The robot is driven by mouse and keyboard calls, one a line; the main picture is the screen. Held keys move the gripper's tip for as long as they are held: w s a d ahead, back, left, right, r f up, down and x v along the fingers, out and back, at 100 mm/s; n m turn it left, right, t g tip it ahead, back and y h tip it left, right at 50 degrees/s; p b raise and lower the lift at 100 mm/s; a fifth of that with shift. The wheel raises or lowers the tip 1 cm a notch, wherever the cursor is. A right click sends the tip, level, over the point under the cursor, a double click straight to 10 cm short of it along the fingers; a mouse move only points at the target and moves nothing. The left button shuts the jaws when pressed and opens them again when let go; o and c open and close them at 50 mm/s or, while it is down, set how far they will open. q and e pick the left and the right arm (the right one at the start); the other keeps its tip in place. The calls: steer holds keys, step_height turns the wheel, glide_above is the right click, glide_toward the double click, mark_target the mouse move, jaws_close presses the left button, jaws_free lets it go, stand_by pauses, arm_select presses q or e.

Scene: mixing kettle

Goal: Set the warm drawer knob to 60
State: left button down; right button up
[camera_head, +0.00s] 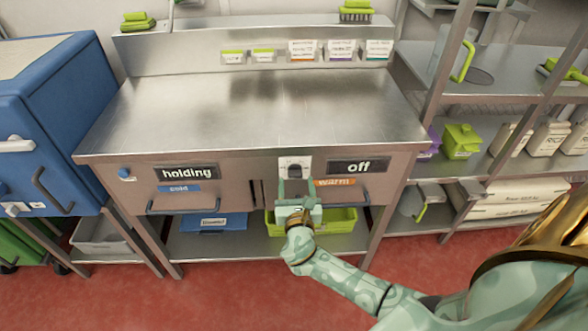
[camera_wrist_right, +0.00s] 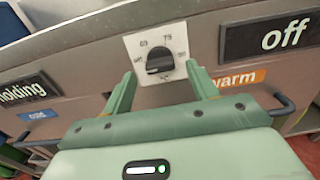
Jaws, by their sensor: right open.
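The warm drawer knob (camera_wrist_right: 159,62) is black on a white dial plate (camera_wrist_right: 139,47) with small numbers around it, too blurred to read surely. In the head view the plate (camera_head: 296,161) is on the counter front beside the "off" display (camera_head: 358,167); this display (camera_wrist_right: 272,37) also shows in the wrist view. The orange "warm" label (camera_wrist_right: 240,77) is below it. My right gripper (camera_head: 294,184) is open, its two pale green fingers (camera_wrist_right: 161,73) on the lower left and lower right of the knob. I see no clear contact. My left gripper is not in view.
A "holding" display (camera_head: 188,172) and blue "cold" label (camera_head: 179,188) mark the left drawer. A drawer handle (camera_head: 186,206) juts out there. The steel counter top (camera_head: 250,110) is clear. Shelves (camera_head: 480,110) stand right, a blue cabinet (camera_head: 60,110) left.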

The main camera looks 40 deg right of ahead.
mark_target(295, 173)
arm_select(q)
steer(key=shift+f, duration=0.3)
arm_select(e)
steer(key=shift+x, duration=1)
steer(key=shift+w, duration=0.1)
steer(key=shift+w+d+b, duration=0.25)
steer(key=shift+w+b, duration=0.05)
steer(key=c, duration=1)
steer(key=m+b, duration=0.2)
steer(key=m, duration=0.2)
steer(key=m+b, duration=0.3)
steer(key=m, duration=0.1)
steer(key=f+m+b, duration=0.1)
steer(key=m+b, duration=0.1)
steer(key=m, duration=0.1)
steer(key=shift+m+b, duration=0.3)
steer(key=shift+m, duration=0.1)
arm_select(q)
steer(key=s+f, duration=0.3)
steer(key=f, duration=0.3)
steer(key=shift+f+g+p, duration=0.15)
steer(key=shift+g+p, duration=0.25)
arm_select(e)
steer(key=o, duration=1.1)
steer(key=shift+r, duration=0.5)
steer(key=shift+c, duration=0.2)
